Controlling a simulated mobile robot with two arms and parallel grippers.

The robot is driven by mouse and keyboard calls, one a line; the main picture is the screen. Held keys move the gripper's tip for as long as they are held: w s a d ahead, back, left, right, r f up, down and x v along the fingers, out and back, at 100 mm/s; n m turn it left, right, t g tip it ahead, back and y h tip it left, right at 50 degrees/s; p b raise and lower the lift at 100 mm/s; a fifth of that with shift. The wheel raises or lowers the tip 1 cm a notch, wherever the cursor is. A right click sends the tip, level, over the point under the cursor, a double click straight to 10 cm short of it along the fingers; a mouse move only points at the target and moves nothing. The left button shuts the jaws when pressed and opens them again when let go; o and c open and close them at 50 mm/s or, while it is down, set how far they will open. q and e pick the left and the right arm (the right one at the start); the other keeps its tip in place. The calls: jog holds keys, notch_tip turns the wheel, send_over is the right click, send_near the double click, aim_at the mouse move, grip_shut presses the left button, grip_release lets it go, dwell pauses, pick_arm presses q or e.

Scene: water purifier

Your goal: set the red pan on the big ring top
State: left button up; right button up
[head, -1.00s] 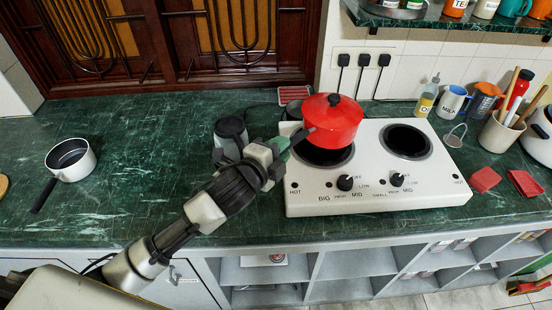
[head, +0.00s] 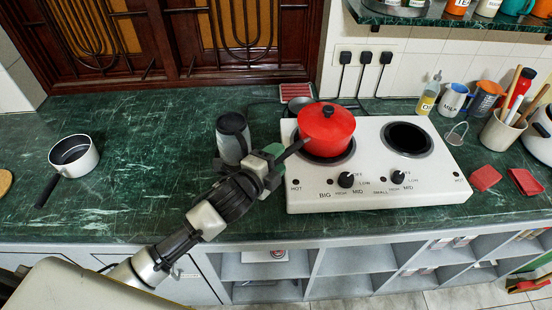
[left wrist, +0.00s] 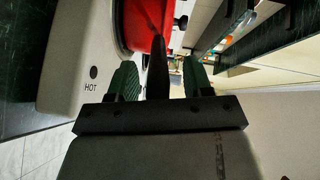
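The red pan (head: 327,128), with its lid and black knob on, sits on the big ring (head: 338,158) of the white stove (head: 376,186). The ring's dark rim shows along the pan's front and right edge. The pan's black handle (head: 292,149) points front-left to my left gripper (head: 272,155). In the left wrist view, the green fingers of my left gripper (left wrist: 160,78) are spread, with the handle (left wrist: 157,60) between them and a gap on both sides. My right gripper is not in view.
A grey-black cup (head: 232,137) stands just behind my left gripper. The small ring (head: 408,139) on the right is empty. A white pot (head: 74,158) stands at the left. Bottles, mugs and a utensil pot (head: 497,133) line the right. The counter's left middle is clear.

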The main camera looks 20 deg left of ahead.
pick_arm(q)
jog(key=shift+s+a, duration=0.1)
jog(key=shift+s, duration=0.1)
jog(key=b+v, duration=0.2)
jog(key=v, duration=0.9)
jog(key=shift+s+r, duration=0.15)
jog(key=shift+s, duration=0.1)
jog(key=shift+a, duration=0.15)
